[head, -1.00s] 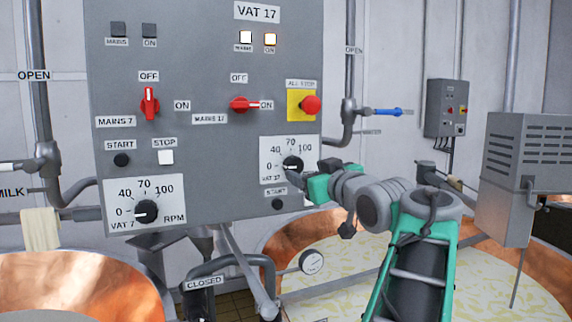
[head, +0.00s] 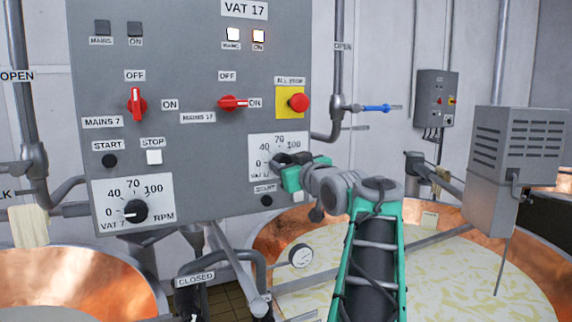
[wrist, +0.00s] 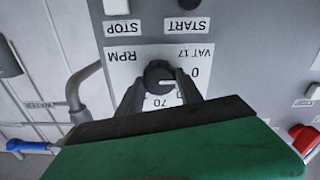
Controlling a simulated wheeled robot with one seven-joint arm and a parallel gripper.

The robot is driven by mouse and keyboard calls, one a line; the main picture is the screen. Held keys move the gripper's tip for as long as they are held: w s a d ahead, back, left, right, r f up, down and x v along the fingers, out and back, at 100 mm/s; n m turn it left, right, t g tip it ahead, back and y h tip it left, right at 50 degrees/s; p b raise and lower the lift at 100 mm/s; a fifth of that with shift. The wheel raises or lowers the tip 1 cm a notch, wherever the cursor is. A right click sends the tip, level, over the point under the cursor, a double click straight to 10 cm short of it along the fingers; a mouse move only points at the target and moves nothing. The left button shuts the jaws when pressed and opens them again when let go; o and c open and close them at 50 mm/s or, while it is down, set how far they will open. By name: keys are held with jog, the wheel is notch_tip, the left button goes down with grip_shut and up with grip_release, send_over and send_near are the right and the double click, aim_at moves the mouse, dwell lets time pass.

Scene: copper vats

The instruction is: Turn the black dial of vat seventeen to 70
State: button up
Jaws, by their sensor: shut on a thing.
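The black dial (wrist: 156,72) of vat 17 sits on a white scale plate (head: 264,147) at the lower right of the grey panel. My gripper (head: 284,161) covers the dial in the head view. In the wrist view, which is upside down, the two fingers of my gripper (wrist: 160,84) stand on either side of the dial and are shut on it. The 70 shows between the fingers; the 40 is mostly hidden.
The vat 7 dial (head: 135,211) is at the panel's lower left. The red all-stop button (head: 298,103) is above my gripper, and a start button (head: 267,201) is below it. The red mains 17 switch (head: 233,103) points to ON. An open copper vat (head: 440,260) lies below.

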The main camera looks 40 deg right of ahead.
jog(key=c, duration=0.8)
